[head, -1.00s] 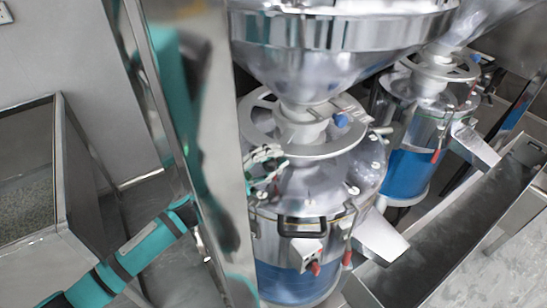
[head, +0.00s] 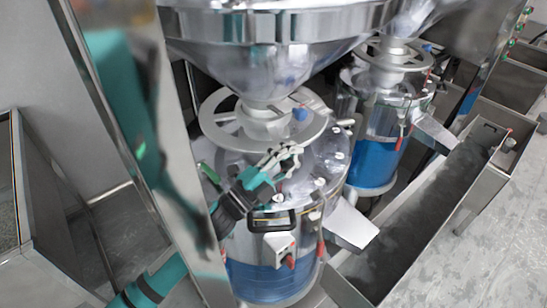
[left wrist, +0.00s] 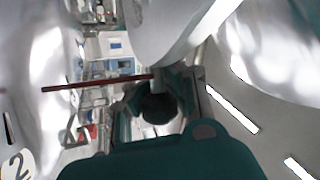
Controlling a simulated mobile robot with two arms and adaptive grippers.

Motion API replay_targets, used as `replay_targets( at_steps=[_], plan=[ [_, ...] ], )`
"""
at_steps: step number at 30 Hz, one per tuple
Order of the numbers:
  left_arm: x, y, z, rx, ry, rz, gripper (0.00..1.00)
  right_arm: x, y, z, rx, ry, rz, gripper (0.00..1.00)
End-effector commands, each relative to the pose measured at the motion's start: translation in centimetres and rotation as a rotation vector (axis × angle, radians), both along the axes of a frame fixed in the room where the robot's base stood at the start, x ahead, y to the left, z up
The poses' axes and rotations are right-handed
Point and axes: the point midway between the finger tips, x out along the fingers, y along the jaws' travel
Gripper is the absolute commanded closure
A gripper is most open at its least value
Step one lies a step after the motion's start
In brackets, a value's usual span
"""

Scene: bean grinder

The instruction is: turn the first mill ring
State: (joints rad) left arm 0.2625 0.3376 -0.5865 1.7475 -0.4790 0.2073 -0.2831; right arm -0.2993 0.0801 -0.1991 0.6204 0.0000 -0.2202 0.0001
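The nearer mill has a pale grey ring (head: 214,132) with spokes around its neck, below the big steel hopper (head: 265,55). A steel post hides part of my left arm. The left wrist view shows shiny curved metal and a dark teal body across the bottom, with no clear fingertips. My right gripper is not in view.
A second mill with its own ring (head: 396,55) stands behind to the right. The steel post (head: 150,130) is close on the left. A black handle (head: 272,221) sits on the nearer mill's front. A long steel trough (head: 425,210) runs along the right.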

Motion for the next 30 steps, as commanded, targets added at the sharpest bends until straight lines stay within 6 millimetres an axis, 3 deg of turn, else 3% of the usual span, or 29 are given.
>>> replay_targets(
  at_steps=[5, 30],
  plan=[
    [0.1, -0.8, -0.6, -0.003, 0.017, -0.007, 1.00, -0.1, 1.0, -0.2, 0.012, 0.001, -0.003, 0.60],
    [0.2, -0.7, -1.3, 0.007, 0.027, -0.001, 1.00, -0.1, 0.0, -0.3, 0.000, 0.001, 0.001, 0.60]
  ],
)
